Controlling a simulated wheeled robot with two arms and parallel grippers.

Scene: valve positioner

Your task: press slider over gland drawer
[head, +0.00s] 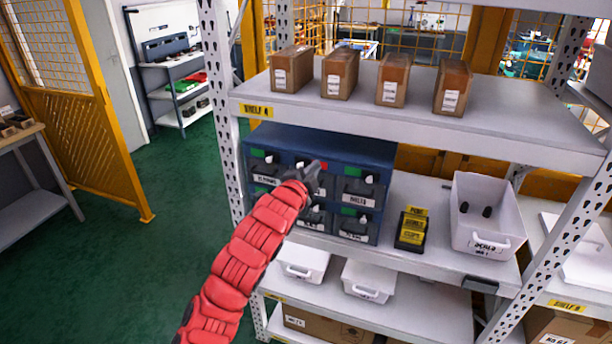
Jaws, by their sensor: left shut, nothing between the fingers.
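A blue drawer cabinet (320,141) stands on the middle shelf, with several dark drawers that carry white labels and green strips. One strip near the top middle shows red beside my gripper. My left gripper (317,170), on the red arm, is shut and empty in front of the upper middle drawers. I cannot tell whether its tips touch the cabinet. The arm and gripper hide part of the middle and lower left drawers. The small labels are hard to read, so I cannot tell which drawer is the gland one. My right gripper is not in view.
Several brown boxes (340,74) stand on the upper shelf (420,112), above the cabinet. Right of the cabinet are a black block with yellow labels (412,230) and a white bin (486,215). White bins (369,280) sit below. The left shelf upright (221,100) stands close by the arm.

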